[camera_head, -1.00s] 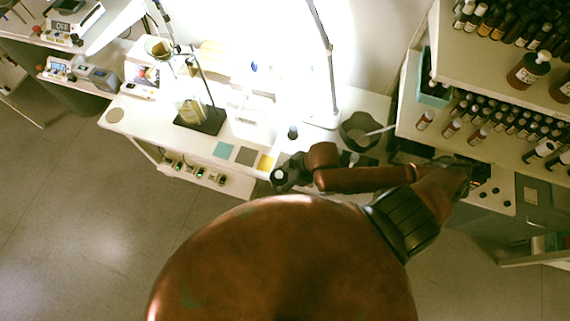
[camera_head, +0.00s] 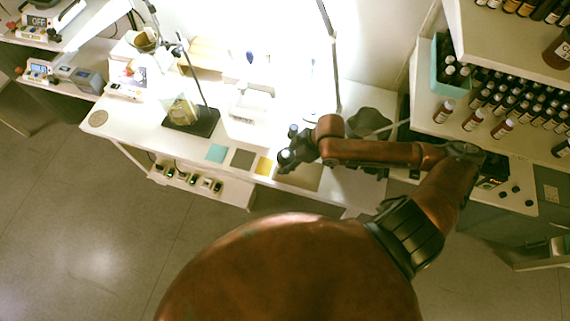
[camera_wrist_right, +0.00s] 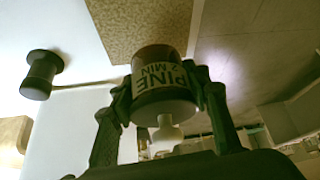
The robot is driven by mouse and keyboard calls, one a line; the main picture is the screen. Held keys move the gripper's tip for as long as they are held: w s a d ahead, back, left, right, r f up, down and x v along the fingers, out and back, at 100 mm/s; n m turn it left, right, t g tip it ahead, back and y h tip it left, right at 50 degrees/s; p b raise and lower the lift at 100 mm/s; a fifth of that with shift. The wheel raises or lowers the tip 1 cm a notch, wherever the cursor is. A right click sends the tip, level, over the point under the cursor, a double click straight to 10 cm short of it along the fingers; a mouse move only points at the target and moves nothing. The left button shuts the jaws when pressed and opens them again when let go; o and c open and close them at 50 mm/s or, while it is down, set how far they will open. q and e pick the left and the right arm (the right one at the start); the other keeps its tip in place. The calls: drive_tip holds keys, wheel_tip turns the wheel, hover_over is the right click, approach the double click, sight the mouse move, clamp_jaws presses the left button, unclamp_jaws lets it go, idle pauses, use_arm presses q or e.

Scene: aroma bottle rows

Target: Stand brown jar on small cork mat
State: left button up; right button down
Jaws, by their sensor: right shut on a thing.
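My right gripper (camera_wrist_right: 165,95) is shut on the brown jar (camera_wrist_right: 160,72), which has a pale label reading "PINE 2 MIN" and a white top. In the head view the right gripper (camera_head: 290,156) is over the front of the white table, with only the jar's pale top (camera_head: 284,155) showing. A square tan cork-textured mat (camera_head: 308,178) lies just right of it; this mat (camera_wrist_right: 125,25) appears behind the jar in the wrist view. The gap between jar and table cannot be told. A small round cork mat (camera_head: 98,118) lies bare at the table's left end. My left gripper is not in view.
Teal (camera_head: 216,152), grey-brown (camera_head: 242,158) and yellow (camera_head: 264,166) squares lie left of the gripper. A flask stand (camera_head: 190,122) is further left. Bottle shelves (camera_head: 440,118) fill the right.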

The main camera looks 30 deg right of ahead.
drive_tip(key=shift+w+d+f, duration=0.1)
drive_tip(key=shift+w+f, duration=0.1)
drive_tip(key=f, duration=0.2)
drive_tip(key=f+b, duration=0.1)
drive_tip(key=shift+w+d+f, duration=0.15)
drive_tip(key=shift+d+f, duration=0.05)
drive_tip(key=shift+f, duration=0.15)
drive_tip(key=shift+r, duration=0.1)
drive_tip(key=c, duration=1.1)
unclamp_jaws()
drive_tip(key=p+v, duration=0.3)
drive_tip(key=v, duration=0.9)
